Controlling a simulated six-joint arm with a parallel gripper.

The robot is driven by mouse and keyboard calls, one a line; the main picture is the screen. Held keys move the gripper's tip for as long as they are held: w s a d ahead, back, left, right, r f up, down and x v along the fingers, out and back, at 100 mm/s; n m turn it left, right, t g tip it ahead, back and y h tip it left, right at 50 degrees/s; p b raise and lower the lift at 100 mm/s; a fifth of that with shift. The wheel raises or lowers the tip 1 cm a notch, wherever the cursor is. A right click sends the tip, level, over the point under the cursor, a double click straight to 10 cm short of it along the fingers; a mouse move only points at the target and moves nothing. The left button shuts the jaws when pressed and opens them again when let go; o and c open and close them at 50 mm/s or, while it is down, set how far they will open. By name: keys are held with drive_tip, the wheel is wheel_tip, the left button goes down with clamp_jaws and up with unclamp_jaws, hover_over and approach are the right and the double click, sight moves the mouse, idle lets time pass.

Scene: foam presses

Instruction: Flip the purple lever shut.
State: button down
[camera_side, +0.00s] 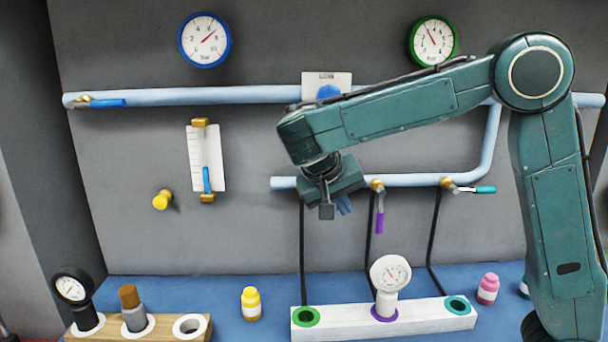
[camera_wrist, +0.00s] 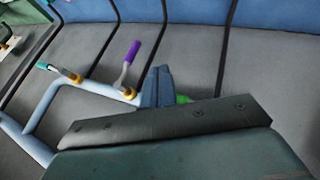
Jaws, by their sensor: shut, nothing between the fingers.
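The purple lever (camera_side: 380,222) hangs down from a brass valve on the lower light-blue pipe (camera_side: 410,181), crosswise to the pipe. In the wrist view the purple lever (camera_wrist: 133,52) stands out from its brass valve (camera_wrist: 128,94), and its grey shank shows. My gripper (camera_side: 343,205) is just left of the lever in the side view, with its fingers shut and empty. In the wrist view my gripper's blue-grey fingers (camera_wrist: 157,85) are to the right of the lever, with a visible gap to its handle.
A teal lever (camera_side: 484,189) lies along the pipe's direction to the right. A green part (camera_wrist: 182,98) shows behind my fingers, mostly hidden. A white block (camera_side: 345,317) with a gauge (camera_side: 390,273) stands on the blue bench below. Black hoses run down from the pipe.

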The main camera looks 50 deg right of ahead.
sight(377, 226)
drive_tip(key=s+d+f, duration=0.2)
drive_tip(key=d+f, duration=0.3)
drive_tip(key=d, duration=0.2)
drive_tip(key=shift+d+f, duration=0.15)
drive_tip(key=shift+s+d+f, duration=0.25)
drive_tip(key=shift+s+d, duration=0.1)
idle(1.2)
drive_tip(key=shift+s+d, duration=0.1)
drive_tip(key=s+d+g+h, duration=0.1)
drive_tip(key=s+d+h, duration=0.1)
drive_tip(key=s+d, duration=0.1)
drive_tip(key=shift+s+d+r+n+g, duration=0.15)
drive_tip(key=shift+n+g, duration=0.25)
idle(0.5)
drive_tip(key=shift+s+d+r, duration=0.55)
drive_tip(key=shift+r, duration=0.05)
idle(3.7)
